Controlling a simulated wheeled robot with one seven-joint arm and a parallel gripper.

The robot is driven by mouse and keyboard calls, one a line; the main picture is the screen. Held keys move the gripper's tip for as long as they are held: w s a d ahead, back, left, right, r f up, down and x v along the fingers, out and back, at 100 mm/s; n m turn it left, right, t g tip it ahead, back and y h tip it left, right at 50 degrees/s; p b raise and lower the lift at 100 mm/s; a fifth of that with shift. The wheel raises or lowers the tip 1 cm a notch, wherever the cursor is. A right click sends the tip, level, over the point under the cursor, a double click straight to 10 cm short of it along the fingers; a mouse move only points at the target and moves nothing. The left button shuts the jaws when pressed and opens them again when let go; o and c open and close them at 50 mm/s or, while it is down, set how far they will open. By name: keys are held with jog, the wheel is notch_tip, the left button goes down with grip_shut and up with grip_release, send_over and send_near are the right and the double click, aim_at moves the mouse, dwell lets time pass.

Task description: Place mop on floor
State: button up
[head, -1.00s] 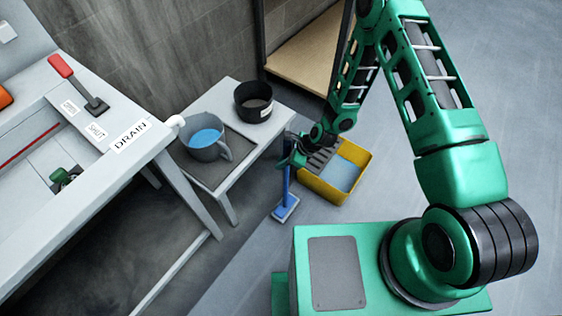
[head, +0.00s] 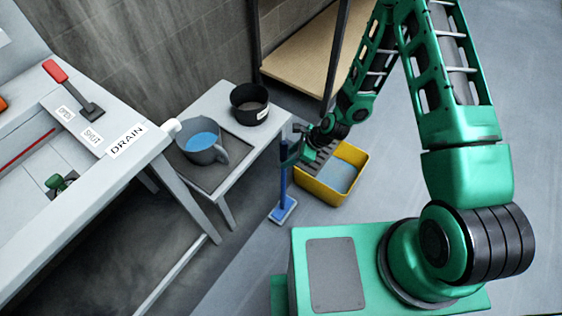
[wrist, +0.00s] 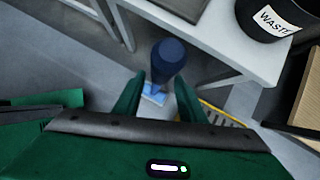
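The mop has a blue handle (head: 283,183) and a flat blue-and-white head (head: 283,210). It stands about upright on the floor between the low table and the yellow bucket. My gripper (head: 290,150) is at the upper part of the handle, and part of the handle is hidden there. In the wrist view my two green fingers (wrist: 158,88) are apart. The rounded handle top (wrist: 168,58) is at their tips, and the mop head (wrist: 153,95) shows through the gap. A gap shows beside the left finger; no firm grip is visible.
A yellow bucket (head: 352,196) stands right of the mop. A low table (head: 272,128) carries a grey jug (head: 203,151) of blue liquid and a black WASTE pot (head: 249,92). A sink bench (head: 160,150) is at left, a wooden shelf (head: 300,55) behind. Floor at right is clear.

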jog(key=v, duration=0.5)
jog(key=s+d+r+n+h, duration=0.3)
jog(key=d+r+n, duration=0.2)
jog(key=d+r, duration=0.8)
jog(key=s+d+r+n+h, duration=0.3)
jog(key=d+r+n, duration=0.3)
jog(key=d+r, duration=0.7)
jog(key=s+d+r+n+g, duration=0.1)
jog(key=s+d+r+n, duration=0.1)
jog(key=s+r, duration=0.4)
jog(key=s+d+r+n, duration=0.2)
jog(key=s+d+r, duration=0.2)
jog(key=s, duration=1)
notch_tip(320, 180, up, 3)
jog(key=shift+s+f+g, duration=0.1)
jog(key=shift+s+g, duration=0.15)
jog(key=shift+g, duration=0.15)
